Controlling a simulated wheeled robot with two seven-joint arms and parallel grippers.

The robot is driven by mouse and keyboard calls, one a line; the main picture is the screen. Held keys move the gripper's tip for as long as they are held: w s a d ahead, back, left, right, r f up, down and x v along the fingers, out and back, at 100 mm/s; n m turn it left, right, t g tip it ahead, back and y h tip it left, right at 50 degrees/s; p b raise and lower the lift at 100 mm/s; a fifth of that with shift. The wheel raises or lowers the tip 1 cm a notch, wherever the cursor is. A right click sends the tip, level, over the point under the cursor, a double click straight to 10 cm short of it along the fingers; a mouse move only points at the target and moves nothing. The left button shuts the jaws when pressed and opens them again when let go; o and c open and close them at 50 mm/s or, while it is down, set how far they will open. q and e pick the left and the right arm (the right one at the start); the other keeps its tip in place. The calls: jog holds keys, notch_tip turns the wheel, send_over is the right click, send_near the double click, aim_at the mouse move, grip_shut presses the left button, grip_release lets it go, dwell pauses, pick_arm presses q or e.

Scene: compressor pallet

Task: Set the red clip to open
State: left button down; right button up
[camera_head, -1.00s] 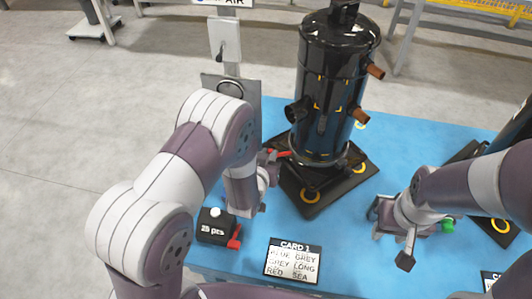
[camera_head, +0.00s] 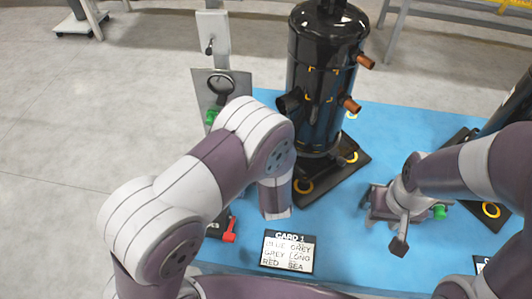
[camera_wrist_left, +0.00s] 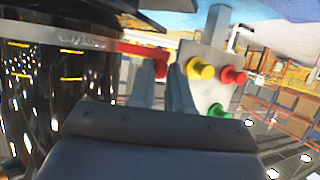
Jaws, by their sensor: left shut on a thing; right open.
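The red clip (camera_wrist_left: 135,48) shows in the left wrist view as a red bar running from the black compressor to between my left fingers. My left gripper (camera_wrist_left: 163,82) is shut on its end. In the head view my own left arm hides the clip and that gripper beside the black compressor (camera_head: 322,60). My right gripper (camera_head: 384,222) is open and empty above the blue table, right of the compressor.
A grey panel (camera_head: 226,82) stands left of the compressor; its yellow (camera_wrist_left: 201,69), red (camera_wrist_left: 233,76) and green (camera_wrist_left: 217,110) buttons show in the left wrist view. A card (camera_head: 287,251) lies at the front of the blue table (camera_head: 345,235). A red-tipped black box is partly hidden.

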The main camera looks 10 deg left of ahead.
pick_arm(q)
jog(key=c, duration=1.3)
grip_release()
jog(key=shift+c, duration=0.2)
jog(key=v, duration=1.2)
jog(key=shift+s+r+p, duration=0.2)
jog(key=shift+s+p, duration=0.15)
jog(key=shift+p, duration=0.1)
